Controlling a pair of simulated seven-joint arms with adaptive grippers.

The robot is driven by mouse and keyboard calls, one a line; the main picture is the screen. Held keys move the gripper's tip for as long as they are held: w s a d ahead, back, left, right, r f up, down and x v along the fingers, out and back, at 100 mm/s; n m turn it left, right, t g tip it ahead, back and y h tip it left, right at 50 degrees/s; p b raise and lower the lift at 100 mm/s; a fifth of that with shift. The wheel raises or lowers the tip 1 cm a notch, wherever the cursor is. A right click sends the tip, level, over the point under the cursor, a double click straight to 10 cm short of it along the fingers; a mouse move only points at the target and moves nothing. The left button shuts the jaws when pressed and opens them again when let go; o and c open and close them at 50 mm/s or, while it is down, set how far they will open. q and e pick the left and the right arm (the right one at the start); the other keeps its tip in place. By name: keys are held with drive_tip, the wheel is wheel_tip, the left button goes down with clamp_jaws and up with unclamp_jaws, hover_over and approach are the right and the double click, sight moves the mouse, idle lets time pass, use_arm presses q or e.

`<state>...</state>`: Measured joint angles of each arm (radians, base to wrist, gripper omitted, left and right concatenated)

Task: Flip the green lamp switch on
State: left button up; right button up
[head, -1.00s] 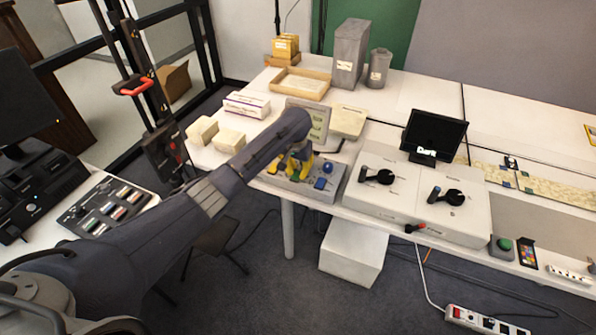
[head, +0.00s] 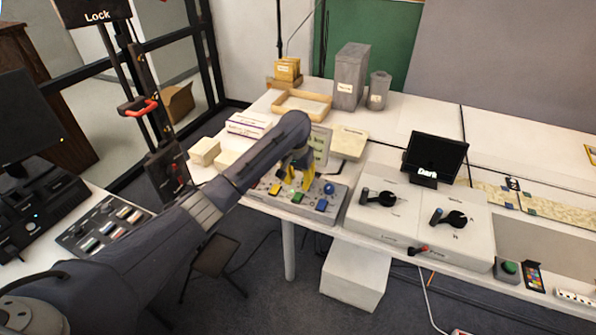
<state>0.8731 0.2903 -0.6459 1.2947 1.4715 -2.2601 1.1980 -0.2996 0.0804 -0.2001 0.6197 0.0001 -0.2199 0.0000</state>
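A grey switch panel (head: 312,217) lies at the front edge of the white table. Along its front it carries a yellow switch (head: 275,188), a green switch (head: 297,197) and a blue switch (head: 321,205). My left gripper (head: 300,179) has yellow fingertips and hangs over the panel, just behind and above the green switch. Its fingers look apart with nothing between them. Whether a fingertip touches the panel cannot be told. A small dark display (head: 435,158) to the right reads "Dark". My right gripper is not in view.
A blue knob (head: 328,187) sits on the panel right of the fingers. A sign plate (head: 321,141) stands behind it. A white console (head: 373,224) with black dials is right of the panel. Pale boxes (head: 205,151) lie left, partly behind my arm.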

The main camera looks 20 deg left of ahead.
sight(298, 196)
use_arm(q)
drive_tip(key=shift+s+r, duration=0.15)
drive_tip(key=shift+r, duration=1.25)
drive_tip(key=shift+s+r, duration=0.15)
drive_tip(key=shift+r, duration=1.25)
